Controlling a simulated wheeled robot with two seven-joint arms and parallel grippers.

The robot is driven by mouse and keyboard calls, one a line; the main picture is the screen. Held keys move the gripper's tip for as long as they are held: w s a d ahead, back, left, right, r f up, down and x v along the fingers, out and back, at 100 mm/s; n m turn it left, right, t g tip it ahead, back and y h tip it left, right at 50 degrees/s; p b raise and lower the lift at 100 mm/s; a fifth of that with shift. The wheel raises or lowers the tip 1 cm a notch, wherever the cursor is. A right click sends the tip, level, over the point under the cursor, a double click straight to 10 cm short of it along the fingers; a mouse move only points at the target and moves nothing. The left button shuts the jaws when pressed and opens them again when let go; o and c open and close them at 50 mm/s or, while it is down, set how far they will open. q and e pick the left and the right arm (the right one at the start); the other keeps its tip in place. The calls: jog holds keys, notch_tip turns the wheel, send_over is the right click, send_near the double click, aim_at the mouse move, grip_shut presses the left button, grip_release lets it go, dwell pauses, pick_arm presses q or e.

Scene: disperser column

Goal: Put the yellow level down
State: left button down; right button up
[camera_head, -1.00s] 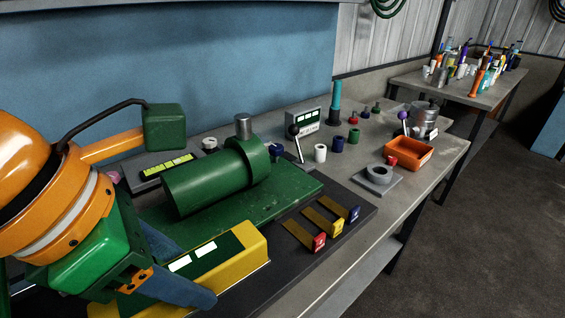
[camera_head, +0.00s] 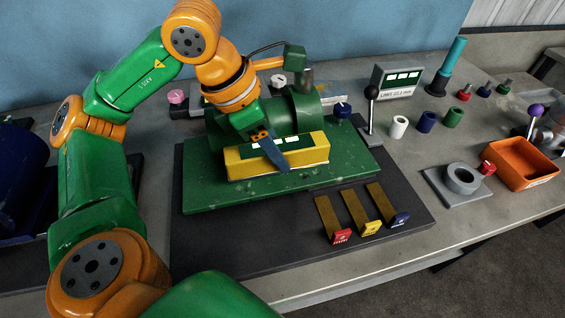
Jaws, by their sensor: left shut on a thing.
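The yellow level (camera_head: 308,157) is a long yellow block with a dark green top and white windows. It lies level in front of the green cylinder (camera_head: 290,112), over the green base plate (camera_head: 205,192). I cannot tell whether its underside touches the plate. My left gripper (camera_head: 276,156) comes down from above and is shut on the middle of the level. One blue-grey finger crosses its top and front, and the other finger is hidden. My right gripper is not in view.
Red, yellow and blue tagged strips (camera_head: 355,213) lie on the dark mat (camera_head: 270,245) in front of the plate. A black-knobbed lever (camera_head: 371,112) stands right of the plate. A grey ring block (camera_head: 460,182) and an orange bin (camera_head: 522,163) sit farther right.

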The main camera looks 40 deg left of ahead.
aim_at(281, 176)
pick_arm(q)
jog(key=shift+w+f, duration=0.5)
jog(key=shift+f, duration=0.15)
jog(key=shift+w+a+f+b, duration=0.1)
jog(key=shift+w+f+b, duration=0.15)
jog(key=shift+f+b, duration=0.1)
notch_tip(281, 176, down, 4)
jog(key=b, duration=0.3)
jog(key=shift+r, duration=0.25)
jog(key=shift+w+r+p, duration=0.1)
jog(key=shift+r+p, duration=0.1)
jog(key=shift+p, duration=0.1)
jog(key=shift+f, duration=0.2)
jog(key=c, duration=0.6)
grip_release()
jog(key=shift+r, duration=0.1)
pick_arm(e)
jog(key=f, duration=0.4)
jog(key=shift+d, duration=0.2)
